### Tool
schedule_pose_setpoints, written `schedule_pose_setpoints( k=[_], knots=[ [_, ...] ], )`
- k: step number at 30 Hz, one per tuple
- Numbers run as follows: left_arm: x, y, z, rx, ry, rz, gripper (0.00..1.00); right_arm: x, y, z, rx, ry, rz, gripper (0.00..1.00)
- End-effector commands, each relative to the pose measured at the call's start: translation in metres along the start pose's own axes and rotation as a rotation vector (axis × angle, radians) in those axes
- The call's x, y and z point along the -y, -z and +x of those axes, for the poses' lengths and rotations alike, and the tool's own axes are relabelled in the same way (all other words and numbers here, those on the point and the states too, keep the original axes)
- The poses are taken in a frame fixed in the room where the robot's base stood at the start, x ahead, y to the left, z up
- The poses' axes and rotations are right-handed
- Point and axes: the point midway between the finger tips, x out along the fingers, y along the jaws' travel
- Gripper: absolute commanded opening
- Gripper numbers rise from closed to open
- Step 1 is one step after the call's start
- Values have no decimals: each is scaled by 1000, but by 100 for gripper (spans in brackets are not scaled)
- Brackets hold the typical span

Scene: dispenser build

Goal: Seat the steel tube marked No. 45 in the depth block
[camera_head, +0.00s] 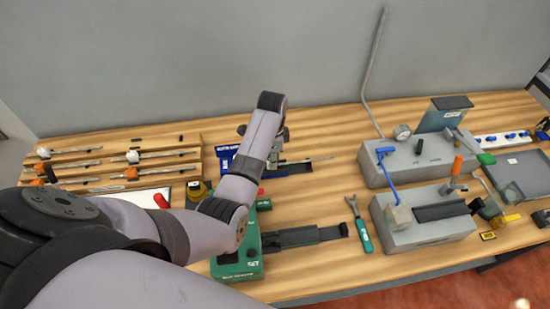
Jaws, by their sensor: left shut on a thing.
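My left arm reaches in from the left, and its gripper (279,150) is over a blue block (225,157) with white lettering too small to read. I cannot tell for sure which fixture is the depth block. My right gripper is not in view.
A wooden rack (110,146) with several thin rods stands at the left. A green fixture (238,268) with a black slide (300,236) is in front. A green-handled tool (363,236) and grey machines (420,160) stand to the right. Bare wood lies right of the tube.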

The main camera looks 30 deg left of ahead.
Motion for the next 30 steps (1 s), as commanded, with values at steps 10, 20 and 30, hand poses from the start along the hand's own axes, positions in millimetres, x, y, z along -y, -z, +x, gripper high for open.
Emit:
schedule_pose_setpoints(
  k=[10, 20, 30],
  knots=[
    [0, -11, 0, 1, 0, 0, 0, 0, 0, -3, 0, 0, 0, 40],
    [0, -21, 0, 1, 1, 0, 0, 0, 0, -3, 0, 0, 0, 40],
    [0, -31, 0, 0, 0, -1, 0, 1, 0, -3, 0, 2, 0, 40]
  ],
)
